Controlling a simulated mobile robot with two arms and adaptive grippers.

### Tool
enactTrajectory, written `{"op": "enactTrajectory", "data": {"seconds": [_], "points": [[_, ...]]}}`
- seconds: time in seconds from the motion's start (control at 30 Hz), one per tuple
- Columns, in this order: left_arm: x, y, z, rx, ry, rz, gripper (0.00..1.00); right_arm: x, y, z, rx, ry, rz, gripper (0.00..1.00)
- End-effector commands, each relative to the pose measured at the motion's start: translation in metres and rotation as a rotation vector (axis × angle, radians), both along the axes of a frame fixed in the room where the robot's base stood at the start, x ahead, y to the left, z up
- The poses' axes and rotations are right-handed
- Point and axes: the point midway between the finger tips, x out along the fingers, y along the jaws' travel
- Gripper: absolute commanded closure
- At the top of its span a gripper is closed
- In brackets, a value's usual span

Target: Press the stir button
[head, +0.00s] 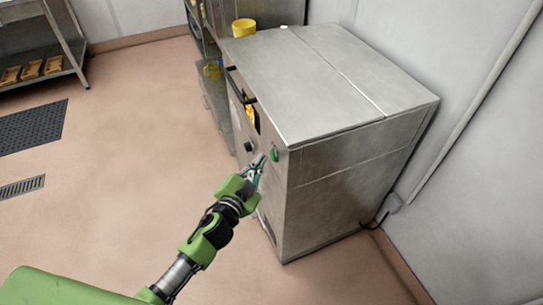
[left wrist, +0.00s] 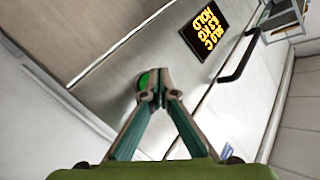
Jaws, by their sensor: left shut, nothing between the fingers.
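The stir button is a round green button (head: 274,155) on the front of a steel machine (head: 335,75), near its right edge in the head view. My left gripper (head: 259,163) is shut and empty, its fingertips just left of the button in that view. In the left wrist view the closed fingertips (left wrist: 155,86) overlap the right part of the green button (left wrist: 143,81). I cannot tell whether they touch it. A lit display (left wrist: 204,31) with orange text is on the same face. My right gripper is in neither view.
A dark bar handle (head: 240,85) sticks out from the machine's front, and a black knob (head: 248,146) sits left of the button. A yellow container (head: 244,27) stands behind the machine. A dark floor mat (head: 32,127) lies at left. The floor between is clear.

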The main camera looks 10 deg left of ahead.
Motion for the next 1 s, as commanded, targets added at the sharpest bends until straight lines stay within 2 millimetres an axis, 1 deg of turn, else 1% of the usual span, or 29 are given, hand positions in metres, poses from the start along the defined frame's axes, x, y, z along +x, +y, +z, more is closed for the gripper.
{"op": "enactTrajectory", "data": {"seconds": [0.6,1.0], "points": [[0.0001,-0.0001,-0.0001,0.000,0.000,0.000,1.00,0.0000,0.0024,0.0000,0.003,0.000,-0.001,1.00],[0.0046,-0.0071,0.0000,0.000,0.000,0.000,1.00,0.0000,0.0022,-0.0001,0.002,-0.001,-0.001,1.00]]}}
